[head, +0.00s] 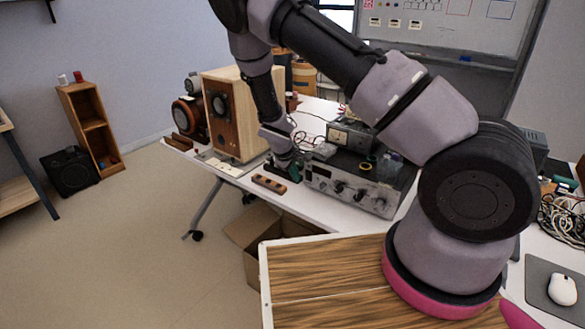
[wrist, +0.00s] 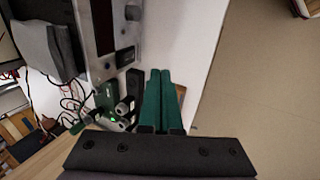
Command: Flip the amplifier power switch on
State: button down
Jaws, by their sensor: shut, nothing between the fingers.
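The amplifier (head: 352,184) is a silver-fronted box with dark knobs, standing on the white table in the head view. Part of its front panel (wrist: 103,28) shows at the upper left of the wrist view. My gripper (head: 287,174) is low at the amplifier's left end, beside its front. In the wrist view my gripper's green fingers (wrist: 160,73) lie side by side, shut and empty. They are close to the panel's near end; I cannot tell whether they touch anything. I cannot make out the power switch or its position for sure.
A wooden speaker (head: 232,112) stands left of my gripper. A wooden block with holes (head: 269,184) lies in front of it. A small meter unit (head: 351,135) sits on the amplifier. Cables and a green light (wrist: 113,120) show left of the fingers.

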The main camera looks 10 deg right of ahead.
aim_at(308, 176)
jog(key=shift+x, duration=1.15)
jog(key=shift+w+d, duration=0.85)
jog(key=shift+d, duration=0.05)
jog(key=shift+w+d+r, duration=0.15)
jog(key=shift+w+d, duration=0.35)
jog(key=shift+w, duration=0.1)
jog(key=shift+d, duration=0.1)
jog(key=shift+w+d+r+g+y, duration=0.1)
jog(key=shift+w+d+g+y, duration=0.1)
jog(key=shift+d+g+y, duration=0.1)
jog(key=shift+a, duration=0.15)
jog(key=shift+r, duration=0.1)
